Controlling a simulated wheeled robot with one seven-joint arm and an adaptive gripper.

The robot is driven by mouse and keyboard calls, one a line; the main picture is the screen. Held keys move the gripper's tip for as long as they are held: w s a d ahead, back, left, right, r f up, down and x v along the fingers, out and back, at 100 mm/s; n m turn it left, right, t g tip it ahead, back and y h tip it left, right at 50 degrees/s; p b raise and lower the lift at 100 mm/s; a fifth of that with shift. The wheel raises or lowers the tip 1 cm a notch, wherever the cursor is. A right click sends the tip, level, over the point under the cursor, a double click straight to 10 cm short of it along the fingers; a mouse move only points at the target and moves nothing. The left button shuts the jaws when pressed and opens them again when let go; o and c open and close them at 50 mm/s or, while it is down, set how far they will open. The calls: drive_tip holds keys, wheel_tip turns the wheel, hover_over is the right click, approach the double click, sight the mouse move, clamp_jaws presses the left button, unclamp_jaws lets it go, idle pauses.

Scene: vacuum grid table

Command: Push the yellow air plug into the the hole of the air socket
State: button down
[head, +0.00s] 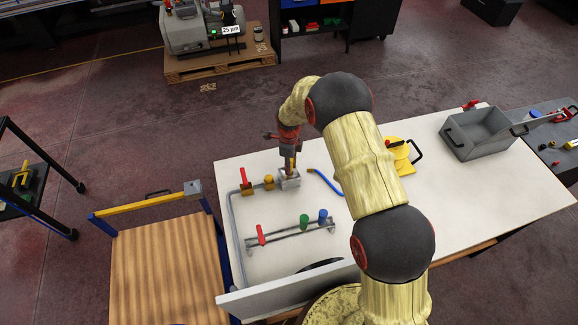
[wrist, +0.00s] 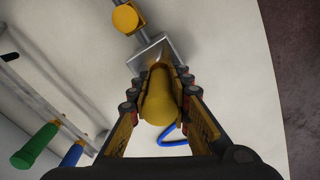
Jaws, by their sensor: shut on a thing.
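The yellow air plug (wrist: 160,100) is between the fingers of my gripper (wrist: 158,85) in the wrist view, and the gripper is shut on it. In the head view my gripper (head: 289,160) is above the grey air socket block (head: 288,180), pointing down. The socket block (wrist: 151,52) lies just beyond the plug's far end in the wrist view. The plug's far end overlaps the block in the picture; the hole is hidden, so I cannot tell whether the plug is in it.
A pipe with a red-handled valve (head: 246,182) and a yellow fitting (head: 268,182) runs left of the socket. A blue hose (head: 326,182) lies to the right. A rail with green (head: 304,221) and blue (head: 323,216) knobs stands in front. A grey bin (head: 478,134) is far right.

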drive_tip(key=shift+f, duration=0.3)
drive_tip(key=c, duration=1.6)
unclamp_jaws()
drive_tip(key=shift+o, duration=0.2)
wheel_tip(320, 180, up, 12)
